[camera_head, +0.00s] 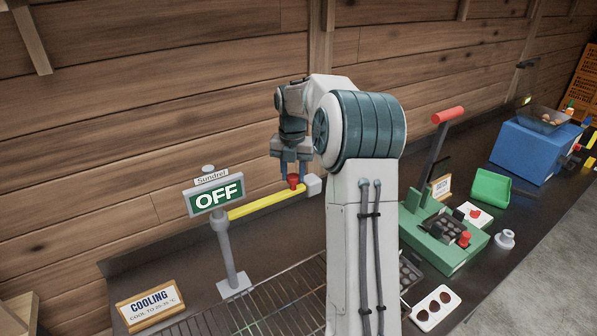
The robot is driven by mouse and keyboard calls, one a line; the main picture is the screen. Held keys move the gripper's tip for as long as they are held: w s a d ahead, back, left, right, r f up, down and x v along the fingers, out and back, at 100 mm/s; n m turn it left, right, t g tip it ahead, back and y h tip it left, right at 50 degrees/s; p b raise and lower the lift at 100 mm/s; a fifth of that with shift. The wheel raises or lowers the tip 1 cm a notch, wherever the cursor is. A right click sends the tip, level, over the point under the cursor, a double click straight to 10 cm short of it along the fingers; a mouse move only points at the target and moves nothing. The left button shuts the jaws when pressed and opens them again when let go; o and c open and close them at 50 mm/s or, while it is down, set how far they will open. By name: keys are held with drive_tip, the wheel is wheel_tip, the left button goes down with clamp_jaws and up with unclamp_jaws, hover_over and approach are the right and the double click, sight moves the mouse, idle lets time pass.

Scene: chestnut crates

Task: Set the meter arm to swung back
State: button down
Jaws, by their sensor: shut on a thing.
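The meter arm (262,204) is a yellow bar that reaches right from a grey post (229,254) on a small base. It has a red knob (293,181) near its far end and a pale grey block (314,186) at the tip. A green sign reading OFF (216,196) sits on top of the post, with a "Sundrel" label above it. My gripper (293,174) points down from above and is shut on the red knob. My own arm stands in front and hides part of the bench to the right.
A wire rack (268,305) lies below the yellow bar. A COOLING sign (150,304) stands at front left. To the right are a green press with a red-handled lever (448,115), a card with chestnuts (435,308) and a blue box (535,150). The plank wall is close behind.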

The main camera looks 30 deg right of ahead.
drive_tip(key=shift+w+r, duration=0.1)
drive_tip(key=shift+w, duration=0.05)
drive_tip(key=c, duration=1.2)
unclamp_jaws()
drive_tip(key=shift+o, duration=0.9)
drive_tip(key=shift+w+a, duration=0.1)
drive_tip(key=shift+w, duration=0.05)
drive_tip(key=shift+r, duration=0.2)
wheel_tip(320, 180, up, 13)
drive_tip(key=p, duration=0.1)
drive_tip(key=shift+r+p, duration=0.15)
drive_tip(key=shift+p, duration=0.2)
